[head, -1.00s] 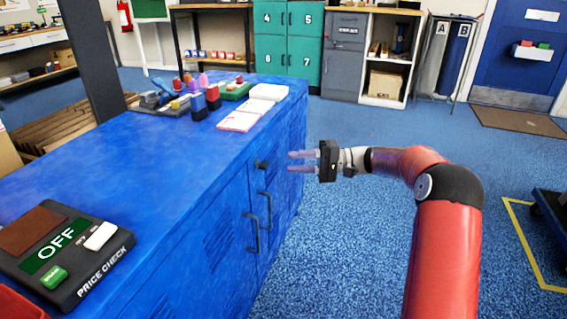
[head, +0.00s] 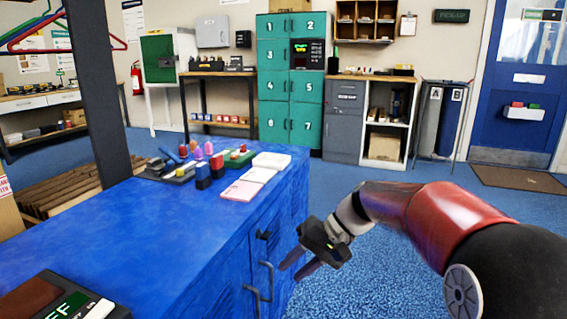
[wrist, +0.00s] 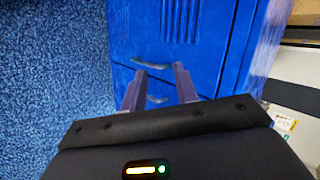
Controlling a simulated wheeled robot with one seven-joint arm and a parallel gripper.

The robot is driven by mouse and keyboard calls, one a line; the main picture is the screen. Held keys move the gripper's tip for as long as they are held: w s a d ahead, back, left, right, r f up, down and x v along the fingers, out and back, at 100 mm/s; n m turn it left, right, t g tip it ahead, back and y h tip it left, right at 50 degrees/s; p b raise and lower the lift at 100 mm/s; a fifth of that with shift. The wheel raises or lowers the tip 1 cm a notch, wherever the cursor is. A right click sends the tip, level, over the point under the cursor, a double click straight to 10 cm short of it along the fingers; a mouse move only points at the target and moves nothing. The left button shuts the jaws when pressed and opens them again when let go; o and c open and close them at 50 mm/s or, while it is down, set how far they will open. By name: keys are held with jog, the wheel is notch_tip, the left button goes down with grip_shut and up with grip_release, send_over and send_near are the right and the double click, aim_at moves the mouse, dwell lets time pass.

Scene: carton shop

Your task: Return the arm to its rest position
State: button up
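My gripper (head: 293,265) is in front of the blue cabinet's right side in the head view, its fingers pointing down and left. In the wrist view the two fingers (wrist: 157,88) stand apart with nothing between them, so it is open and empty. The blue cabinet (head: 190,235) shows its doors and dark handles behind the fingers. I cannot tell the exact gap between fingertips and cabinet. My red arm reaches in from the right of the head view.
On the cabinet top are stamps and bottles (head: 203,165), white and pink pads (head: 242,188) and a price check device (head: 65,300). Green lockers (head: 290,100) and a grey cabinet (head: 343,125) stand at the back. Blue floor (head: 335,185) between is open.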

jog(key=s+d+t+h, duration=0.3)
jog(key=s+d, duration=0.3)
jog(key=s, duration=0.4)
jog(key=s+d+t+h+p, duration=0.1)
jog(key=s+d+t+h, duration=0.2)
jog(key=s, duration=0.8)
jog(key=d+h, duration=0.2)
jog(key=d, duration=0.1)
jog(key=shift+s+d+r+h, duration=0.15)
jog(key=shift+s+r+h, duration=0.05)
jog(key=shift+s+h, duration=0.1)
jog(key=shift+o, duration=0.3)
